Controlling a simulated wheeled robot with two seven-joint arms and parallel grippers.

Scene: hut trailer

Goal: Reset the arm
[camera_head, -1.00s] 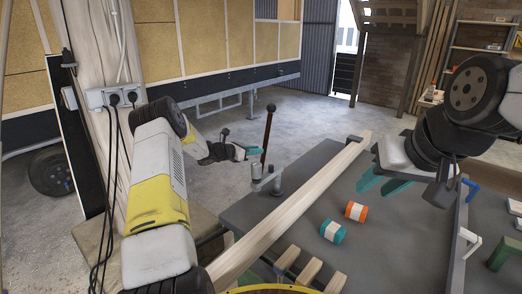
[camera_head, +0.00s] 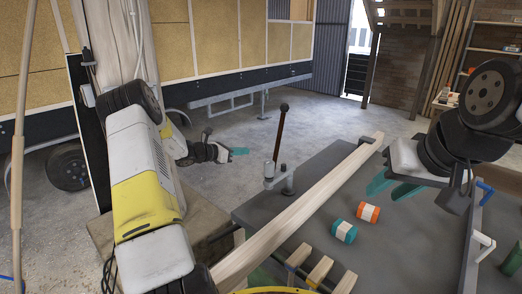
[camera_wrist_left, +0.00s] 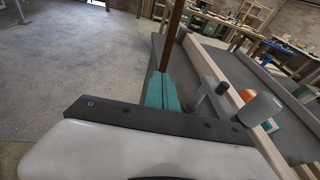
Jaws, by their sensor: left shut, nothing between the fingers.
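My left arm, white and yellow, reaches forward on the left of the head view. Its left gripper (camera_head: 238,151) has teal fingers, shut and empty, in the air left of an upright brown lever (camera_head: 281,128). The left wrist view shows the same teal fingers (camera_wrist_left: 161,90) pressed together, with the brown lever (camera_wrist_left: 172,35) rising behind them. My right gripper (camera_head: 391,188) hangs over the grey workbench (camera_head: 391,235) on the right. Its teal fingers are apart, with nothing seen between them.
A teal-and-white cylinder (camera_head: 344,231) and an orange-and-white one (camera_head: 368,213) lie on the bench. A long wooden beam (camera_head: 310,205) runs along it, beside a grey metal fixture (camera_head: 280,178). Wooden blocks (camera_head: 320,270) stand in front. The concrete floor (camera_head: 240,115) beyond is open.

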